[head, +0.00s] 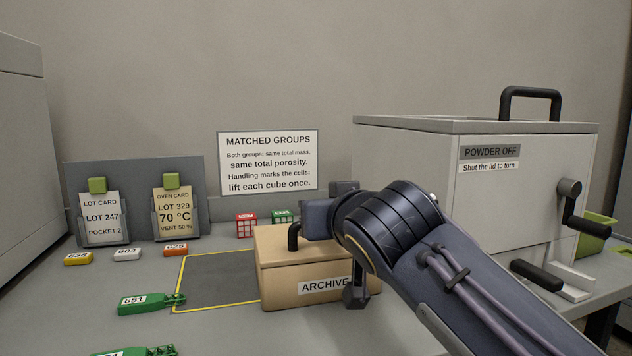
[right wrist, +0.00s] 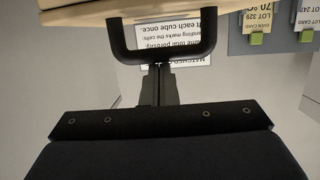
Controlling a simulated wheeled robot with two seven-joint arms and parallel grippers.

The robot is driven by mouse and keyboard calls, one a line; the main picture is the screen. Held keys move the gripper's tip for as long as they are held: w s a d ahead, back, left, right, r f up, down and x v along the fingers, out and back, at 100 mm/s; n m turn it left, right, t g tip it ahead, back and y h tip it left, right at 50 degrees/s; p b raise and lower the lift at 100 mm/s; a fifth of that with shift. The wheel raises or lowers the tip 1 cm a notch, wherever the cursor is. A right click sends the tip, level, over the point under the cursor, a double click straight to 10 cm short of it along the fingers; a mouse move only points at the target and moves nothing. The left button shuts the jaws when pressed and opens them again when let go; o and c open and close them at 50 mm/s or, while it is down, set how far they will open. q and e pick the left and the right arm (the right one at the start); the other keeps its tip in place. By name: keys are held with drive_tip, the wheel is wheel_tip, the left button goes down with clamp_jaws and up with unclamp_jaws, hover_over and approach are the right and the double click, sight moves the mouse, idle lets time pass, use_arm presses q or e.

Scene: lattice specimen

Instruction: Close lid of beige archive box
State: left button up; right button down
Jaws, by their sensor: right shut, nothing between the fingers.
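The beige archive box (head: 270,288), labelled ARCHIVE, stands on the bench in the middle of the head view. Its lid (head: 275,244) appears to lie across the top, with a black bar handle (head: 293,237) upright on it. My arm hides the lid's right part. In the right wrist view, which is upside down, the lid's edge (right wrist: 75,12) and the handle (right wrist: 205,48) show. My right gripper (right wrist: 161,80) is shut and empty, its fingertips close to the handle's bar. I cannot tell whether they touch. My left gripper is out of view.
A yellow-edged dark mat (head: 215,280) lies left of the box. Green tags (head: 150,302) and smaller coloured tags (head: 125,254) lie further left. Card holders (head: 135,185) and a sign (head: 268,160) stand behind. A large grey POWDER OFF machine (head: 410,165) stands at the right.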

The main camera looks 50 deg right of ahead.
wheel_tip(320, 180, up, 3)
drive_tip(key=shift+w+d+r+p, duration=0.1)
drive_tip(key=shift+p, duration=0.65)
drive_tip(key=shift+s+a+r, duration=0.2)
drive_tip(key=shift+s+a, duration=0.15)
drive_tip(key=shift+s, duration=0.1)
use_arm(q)
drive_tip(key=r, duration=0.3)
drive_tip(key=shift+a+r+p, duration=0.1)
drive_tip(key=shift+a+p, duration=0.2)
drive_tip(key=shift+p, duration=0.1)
use_arm(e)
drive_tip(key=s+a+f, duration=0.1)
drive_tip(key=s+a, duration=0.3)
drive_tip(key=s, duration=0.3)
drive_tip(key=shift+s+a+f, duration=0.25)
drive_tip(key=shift+s, duration=0.05)
